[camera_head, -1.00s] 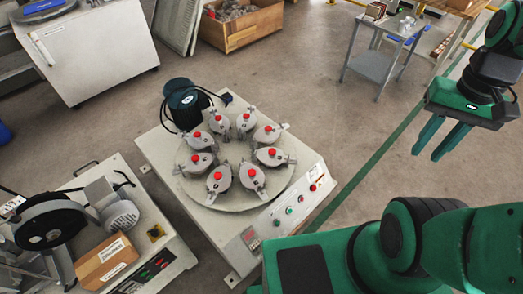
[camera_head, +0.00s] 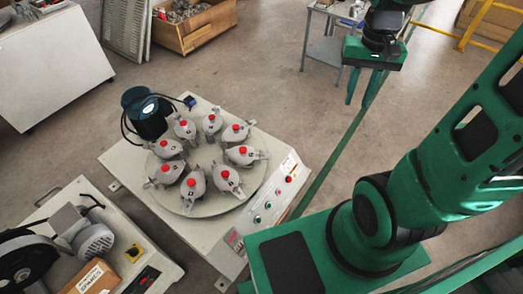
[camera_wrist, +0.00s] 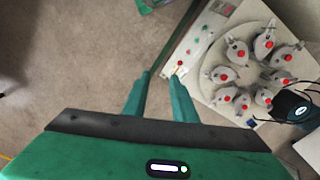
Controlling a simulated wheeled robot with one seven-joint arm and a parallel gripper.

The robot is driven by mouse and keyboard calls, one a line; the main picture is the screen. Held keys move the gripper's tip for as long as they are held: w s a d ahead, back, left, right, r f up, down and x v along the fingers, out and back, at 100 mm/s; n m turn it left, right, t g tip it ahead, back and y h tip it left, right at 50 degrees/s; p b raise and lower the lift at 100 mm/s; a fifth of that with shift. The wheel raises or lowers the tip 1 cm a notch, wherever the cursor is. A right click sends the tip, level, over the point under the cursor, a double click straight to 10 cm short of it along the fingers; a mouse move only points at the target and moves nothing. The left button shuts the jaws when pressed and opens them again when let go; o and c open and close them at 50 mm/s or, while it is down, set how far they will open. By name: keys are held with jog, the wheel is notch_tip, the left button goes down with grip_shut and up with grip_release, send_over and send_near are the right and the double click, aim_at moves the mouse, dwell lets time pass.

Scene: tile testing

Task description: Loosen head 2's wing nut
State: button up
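The tile testing machine has a round grey plate (camera_head: 208,203) carrying several grey heads in a ring, each with a red cap on top and arm-like side parts. The nearest head to my arm's side is a front-right head (camera_head: 228,180); the heads also show in the wrist view (camera_wrist: 237,53). Number marks are too small to read, so I cannot tell which is head 2, and wing nuts are not distinct. My gripper (camera_head: 360,98) is open and empty, pointing down, right of the machine and apart from it. Its two spread fingers show in the wrist view (camera_wrist: 160,80).
A dark motor (camera_head: 146,112) with a cable stands at the machine's back left corner. The front panel has buttons (camera_head: 268,205). A cutting machine (camera_head: 95,240) is at lower left. A wooden crate (camera_head: 195,27) and a small cart (camera_head: 322,50) stand behind.

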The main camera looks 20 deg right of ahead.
jog(key=w+a+f, duration=0.2)
jog(key=w+f, duration=0.4)
jog(key=w, duration=0.4)
jog(key=n, duration=0.1)
send_over(260, 154)
notch_tip(260, 154, down, 33)
jog(key=f, duration=0.7)
jog(key=w+f, duration=0.1)
jog(key=f, duration=0.2)
jog(key=shift+d+f, duration=0.1)
jog(key=shift+f, duration=0.2)
